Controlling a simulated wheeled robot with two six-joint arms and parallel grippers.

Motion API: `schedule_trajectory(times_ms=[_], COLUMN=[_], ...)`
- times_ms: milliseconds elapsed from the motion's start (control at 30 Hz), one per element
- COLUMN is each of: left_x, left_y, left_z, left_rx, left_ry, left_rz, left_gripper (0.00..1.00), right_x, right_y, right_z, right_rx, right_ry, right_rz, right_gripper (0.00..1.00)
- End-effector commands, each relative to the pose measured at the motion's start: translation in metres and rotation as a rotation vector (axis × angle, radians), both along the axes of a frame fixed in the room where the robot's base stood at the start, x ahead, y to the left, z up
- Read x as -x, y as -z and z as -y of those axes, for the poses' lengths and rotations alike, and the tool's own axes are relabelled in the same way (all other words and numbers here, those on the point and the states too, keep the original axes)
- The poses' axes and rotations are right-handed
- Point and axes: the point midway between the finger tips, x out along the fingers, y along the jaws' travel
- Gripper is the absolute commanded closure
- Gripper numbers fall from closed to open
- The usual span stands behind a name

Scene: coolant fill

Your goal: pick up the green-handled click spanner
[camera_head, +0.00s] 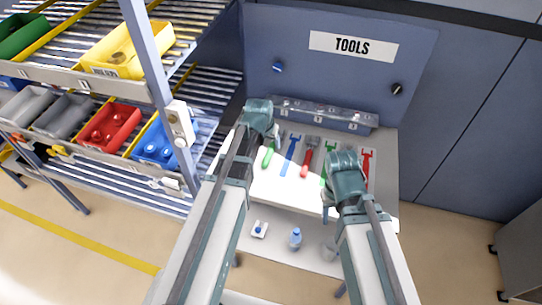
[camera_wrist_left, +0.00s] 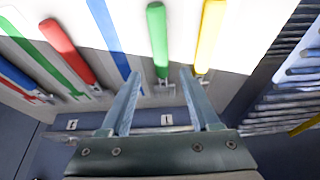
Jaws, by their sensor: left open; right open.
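The thick green-handled spanner (camera_head: 268,157) lies on the pale tool bench, partly hidden by my left gripper (camera_head: 270,132). In the left wrist view its handle (camera_wrist_left: 157,38) points away from my open left gripper (camera_wrist_left: 161,76), and its dark head appears between the two fingertips. Contact cannot be told, and nothing is visibly held. A flatter green spanner (camera_wrist_left: 48,62) lies further left in that view. My right gripper (camera_head: 343,165) is over the right part of the bench, partly covering the tools there; its fingers are hard to make out.
A yellow-handled tool (camera_wrist_left: 210,35) and a blue flat spanner (camera_wrist_left: 107,30) flank the green-handled one closely. A red-handled tool (camera_head: 306,160) and a red spanner (camera_head: 367,163) lie further right. A clear-fronted bin rack (camera_head: 325,115) stands behind. Shelves with bins (camera_head: 110,125) are on the left.

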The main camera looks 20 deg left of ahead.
Motion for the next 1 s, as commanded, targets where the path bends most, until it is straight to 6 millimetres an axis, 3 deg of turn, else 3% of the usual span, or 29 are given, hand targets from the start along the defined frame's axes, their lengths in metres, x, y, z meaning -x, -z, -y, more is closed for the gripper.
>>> schedule_trajectory(times_ms=[333, 700, 1000], left_x=[-0.005, -0.025, -0.026], left_y=[0.011, 0.051, 0.051], left_z=[0.0, -0.001, -0.001], left_rx=[0.0, 0.0, 0.0], left_ry=[0.0, 0.0, 0.0], left_rz=[0.0, 0.0, 0.0], left_gripper=[0.37, 0.37, 0.37], right_x=[0.0, 0.0, 0.0], right_y=[0.011, 0.051, 0.051], right_z=[0.0, 0.0, 0.0], right_rx=[0.0, 0.0, 0.0], right_ry=[0.0, 0.0, 0.0], right_rz=[0.0, 0.0, 0.0], right_gripper=[0.5, 0.5, 0.5])
